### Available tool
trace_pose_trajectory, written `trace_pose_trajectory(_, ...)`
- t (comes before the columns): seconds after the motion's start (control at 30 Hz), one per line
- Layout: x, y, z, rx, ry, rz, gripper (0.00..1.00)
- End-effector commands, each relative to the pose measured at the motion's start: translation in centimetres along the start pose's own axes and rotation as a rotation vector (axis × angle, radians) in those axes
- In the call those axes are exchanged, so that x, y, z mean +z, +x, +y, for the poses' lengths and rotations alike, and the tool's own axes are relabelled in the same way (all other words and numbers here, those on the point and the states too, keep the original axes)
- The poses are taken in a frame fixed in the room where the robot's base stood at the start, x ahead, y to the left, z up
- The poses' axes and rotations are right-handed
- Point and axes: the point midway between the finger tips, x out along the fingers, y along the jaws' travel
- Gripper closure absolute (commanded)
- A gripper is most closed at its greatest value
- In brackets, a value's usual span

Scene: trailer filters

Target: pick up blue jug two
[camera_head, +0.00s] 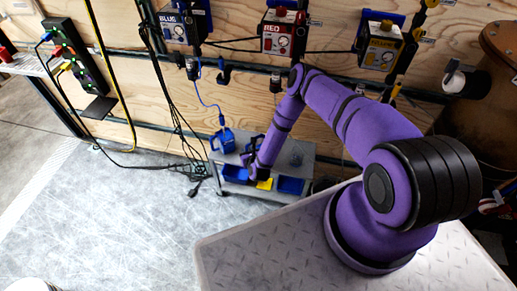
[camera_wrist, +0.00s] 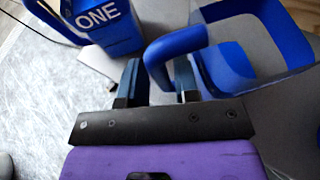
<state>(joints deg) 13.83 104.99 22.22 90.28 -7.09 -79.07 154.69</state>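In the wrist view, a blue open-topped jug (camera_wrist: 226,66) stands at the upper right; its label is not visible. Its rounded blue handle (camera_wrist: 158,55) reaches left toward my gripper (camera_wrist: 158,82). The gripper's two dark fingers are apart, and the handle's outer bend shows between them; I cannot tell whether they touch it. A blue container marked ONE (camera_wrist: 112,28) is just left of the fingers. In the head view, one blue jug (camera_head: 222,140) shows on a grey cart, left of my gripper (camera_head: 249,161); the other is not clear there, near my arm.
The low grey cart (camera_head: 301,160) carries blue bins (camera_head: 291,185) and a yellow piece (camera_head: 264,184) along its front. Black cables (camera_head: 185,130) hang to its left. A plywood wall with BLUE (camera_head: 182,22) and RED (camera_head: 281,34) units stands behind.

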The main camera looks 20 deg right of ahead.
Motion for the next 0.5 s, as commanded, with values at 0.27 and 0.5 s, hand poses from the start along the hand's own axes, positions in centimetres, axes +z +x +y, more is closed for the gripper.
trace_pose_trajectory(0.27,-0.02,0.1,-0.01,0.0,0.001,0.001,0.8)
trace_pose_trajectory(0.5,0.02,0.1,-0.01,0.0,0.0,0.0,1.0)
